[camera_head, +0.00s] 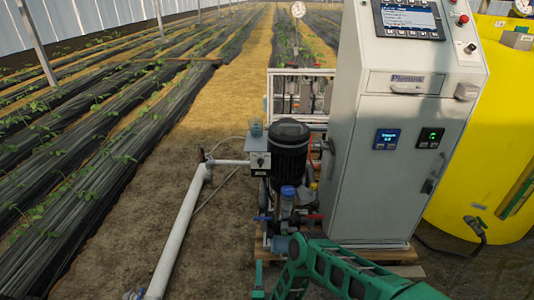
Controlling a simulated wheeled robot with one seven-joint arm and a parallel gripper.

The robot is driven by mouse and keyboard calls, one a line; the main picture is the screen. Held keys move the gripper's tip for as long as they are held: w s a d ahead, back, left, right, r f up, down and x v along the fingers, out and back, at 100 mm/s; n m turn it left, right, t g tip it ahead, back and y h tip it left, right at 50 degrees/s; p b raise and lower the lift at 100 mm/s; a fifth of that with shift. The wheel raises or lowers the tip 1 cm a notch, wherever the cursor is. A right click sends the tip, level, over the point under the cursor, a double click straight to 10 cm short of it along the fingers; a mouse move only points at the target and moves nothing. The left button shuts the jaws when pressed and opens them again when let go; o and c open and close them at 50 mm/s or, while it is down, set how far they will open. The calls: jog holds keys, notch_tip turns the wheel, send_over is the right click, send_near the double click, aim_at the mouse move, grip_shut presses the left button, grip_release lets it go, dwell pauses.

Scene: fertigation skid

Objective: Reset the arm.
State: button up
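My green arm (335,268) shows at the bottom of the head view. It comes in from the lower right, bends near the foot of the pump unit, and one part runs down out of the frame. A narrow green piece (258,281) stands just left of that bend; I cannot tell which part it is. I see no gripper fingers, so whether my gripper is open or holds anything is hidden. The arm overlaps the lower front of the skid in the picture; I cannot tell if it touches.
A grey control cabinet (352,190) stands right of a black pump motor (289,150) on a wooden pallet (400,254). A yellow tank (480,130) is at the right. A white pipe (178,232) runs along the ground at left. Bare soil (222,245) lies between pipe and skid.

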jog(key=w+a+r+n+g+y, duration=0.25)
jog(key=w+r+n, duration=0.25)
jog(key=w+r, duration=0.5)
jog(key=w+a+r+n+g+y, duration=0.15)
jog(key=w+r+n+y, duration=0.3)
jog(key=w+r, duration=0.55)
jog(key=d+r+n+g+h, duration=0.3)
jog(key=d+r+n+g, duration=0.25)
jog(key=d+r, duration=1.4)
jog(key=s+d+r+g+h, duration=0.2)
jog(key=s+d+r, duration=0.4)
jog(key=s+d, duration=0.5)
jog(key=s+d+r+g+h, duration=0.25)
jog(key=s+d+r, duration=0.35)
jog(key=s+d, duration=0.45)
jog(key=s+d+r+m+g, duration=0.1)
jog(key=s+d+r, duration=0.1)
jog(key=s, duration=0.8)
jog(key=s+d+r+m+g, duration=0.1)
jog(key=s+d+r, duration=0.1)
jog(key=s, duration=0.9)
jog(key=s+d+r+m+g, duration=0.1)
jog(key=s+d+r+g, duration=0.1)
jog(key=s, duration=0.8)
jog(key=shift+s+d+r+y, duration=0.15)
jog(key=shift+s+d+y, duration=0.1)
jog(key=shift+d+y, duration=0.1)
